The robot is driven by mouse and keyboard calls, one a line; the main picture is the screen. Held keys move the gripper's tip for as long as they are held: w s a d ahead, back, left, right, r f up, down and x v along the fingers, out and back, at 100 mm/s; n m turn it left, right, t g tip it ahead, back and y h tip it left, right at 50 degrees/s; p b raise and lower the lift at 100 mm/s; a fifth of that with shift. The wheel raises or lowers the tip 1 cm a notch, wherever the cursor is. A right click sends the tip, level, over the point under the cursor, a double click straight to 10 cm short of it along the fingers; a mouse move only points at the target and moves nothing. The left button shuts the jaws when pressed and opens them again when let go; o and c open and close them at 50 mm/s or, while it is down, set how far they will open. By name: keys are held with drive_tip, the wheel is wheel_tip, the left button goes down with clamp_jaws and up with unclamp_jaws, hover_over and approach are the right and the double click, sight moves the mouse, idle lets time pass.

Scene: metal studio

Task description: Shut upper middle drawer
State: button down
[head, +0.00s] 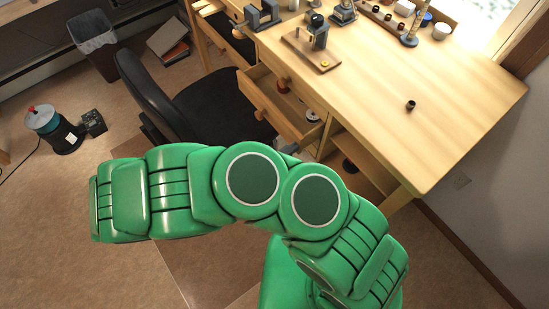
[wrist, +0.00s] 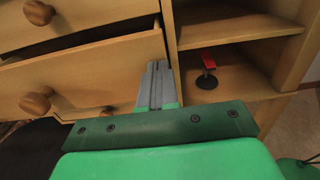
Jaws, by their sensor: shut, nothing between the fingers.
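The wooden desk (head: 440,95) has an open drawer (head: 262,92) with a round knob (head: 259,114) and small items inside. In the wrist view its front (wrist: 90,72) stands out, with a dark gap above it and a knob (wrist: 36,103) at left. Above it is another drawer front with a knob (wrist: 38,12), which looks closed. I cannot tell for sure which is the upper middle drawer. My gripper (wrist: 157,68) is shut and empty, its grey fingers by the right end of the open drawer's front; contact is unclear. In the head view my green arm mostly hides it.
Open shelves (wrist: 235,80) lie right of the drawers; a red-topped item (wrist: 208,62) stands there. A black chair (head: 215,105) is left of the open drawer. Tools (head: 318,35) and a small dark cup (head: 410,105) stand on the desk top. A bin (head: 92,42) stands back left.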

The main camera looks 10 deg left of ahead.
sight(303, 141)
drive_tip(key=shift+x, duration=2.65)
drive_tip(key=v, duration=1.4)
drive_tip(key=x, duration=0.4)
drive_tip(key=w+a+x, duration=0.1)
drive_tip(key=x, duration=0.4)
drive_tip(key=f+x, duration=0.1)
drive_tip(key=x, duration=0.4)
drive_tip(key=shift+w+a+f, duration=0.1)
drive_tip(key=shift+w+a, duration=0.05)
drive_tip(key=shift+a, duration=0.05)
drive_tip(key=shift+x, duration=2.2)
drive_tip(key=shift+w+d, duration=0.15)
drive_tip(key=shift+d, duration=0.05)
